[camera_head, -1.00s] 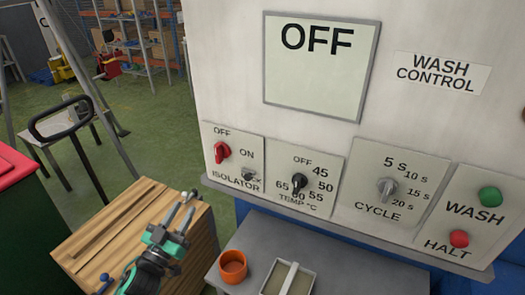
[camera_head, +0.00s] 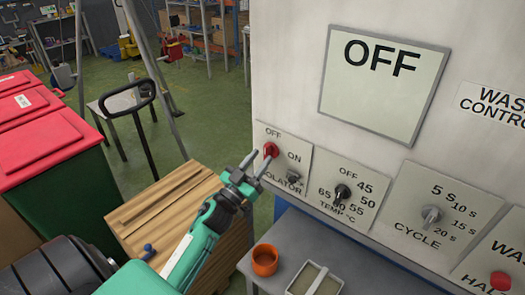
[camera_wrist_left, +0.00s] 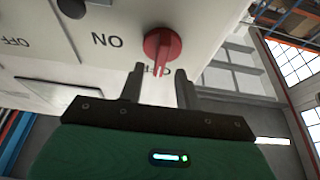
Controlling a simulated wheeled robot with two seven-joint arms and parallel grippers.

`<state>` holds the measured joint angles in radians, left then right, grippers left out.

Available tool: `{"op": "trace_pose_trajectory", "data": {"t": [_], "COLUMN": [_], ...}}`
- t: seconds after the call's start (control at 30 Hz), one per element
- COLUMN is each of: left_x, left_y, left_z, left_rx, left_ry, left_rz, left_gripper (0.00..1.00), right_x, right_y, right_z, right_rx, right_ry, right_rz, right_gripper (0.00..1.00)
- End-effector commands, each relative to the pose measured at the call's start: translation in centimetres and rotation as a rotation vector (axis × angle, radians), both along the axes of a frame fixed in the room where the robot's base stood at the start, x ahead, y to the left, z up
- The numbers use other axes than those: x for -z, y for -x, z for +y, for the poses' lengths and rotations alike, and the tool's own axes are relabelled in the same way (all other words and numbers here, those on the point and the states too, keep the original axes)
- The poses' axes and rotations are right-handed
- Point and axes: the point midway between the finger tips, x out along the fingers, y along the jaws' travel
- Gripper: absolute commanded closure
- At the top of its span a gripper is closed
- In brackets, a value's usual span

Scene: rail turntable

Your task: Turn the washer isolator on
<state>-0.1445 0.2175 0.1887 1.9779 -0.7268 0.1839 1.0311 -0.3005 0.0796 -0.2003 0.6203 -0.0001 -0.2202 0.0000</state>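The red isolator knob (camera_head: 270,150) sits on the lower left plate of the wash control panel, between the OFF and ON marks. In the left wrist view the red knob (camera_wrist_left: 162,47) has its pointer toward the OFF mark. My left gripper (camera_head: 258,163) is at the isolator plate, just in front of the knob. In the left wrist view its two fingers (camera_wrist_left: 158,85) are apart, with the knob's pointer end near the gap between their tips. I cannot tell whether they touch it. The display (camera_head: 384,88) reads OFF. My right gripper is not in view.
Right of the isolator are the black temperature knob (camera_head: 342,192) and grey cycle knob (camera_head: 431,215). Below the panel, a grey table (camera_head: 300,240) holds an orange cup (camera_head: 265,260) and a tray (camera_head: 315,283). A wooden crate (camera_head: 165,215) stands under my left arm.

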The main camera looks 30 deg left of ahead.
Motion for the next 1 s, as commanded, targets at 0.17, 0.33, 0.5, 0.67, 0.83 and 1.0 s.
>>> {"op": "trace_pose_trajectory", "data": {"t": [0.17, 0.33, 0.5, 0.67, 0.83, 1.0], "left_x": [-0.7, -0.8, -0.7, -0.7, -0.7, -0.7], "left_y": [-1.5, -1.9, -1.9, -1.9, -1.9, -1.9], "left_z": [-0.1, -0.2, -0.2, -0.2, -0.2, -0.2], "left_rx": [0.0, 0.001, 0.001, 0.001, 0.0, 0.001], "left_ry": [0.001, 0.002, 0.002, 0.002, 0.001, -0.014], "left_rz": [0.0, 0.0, 0.0, 0.0, 0.0, -0.001], "left_gripper": [0.66, 0.66, 0.66, 0.91, 1.0, 1.0], "right_x": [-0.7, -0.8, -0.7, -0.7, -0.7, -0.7], "right_y": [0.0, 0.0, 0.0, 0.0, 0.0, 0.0], "right_z": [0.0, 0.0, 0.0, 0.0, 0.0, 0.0], "right_rx": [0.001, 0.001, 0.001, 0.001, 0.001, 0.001], "right_ry": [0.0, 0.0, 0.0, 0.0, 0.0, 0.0], "right_rz": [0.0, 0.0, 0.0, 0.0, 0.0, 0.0], "right_gripper": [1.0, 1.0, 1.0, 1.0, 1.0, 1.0]}}
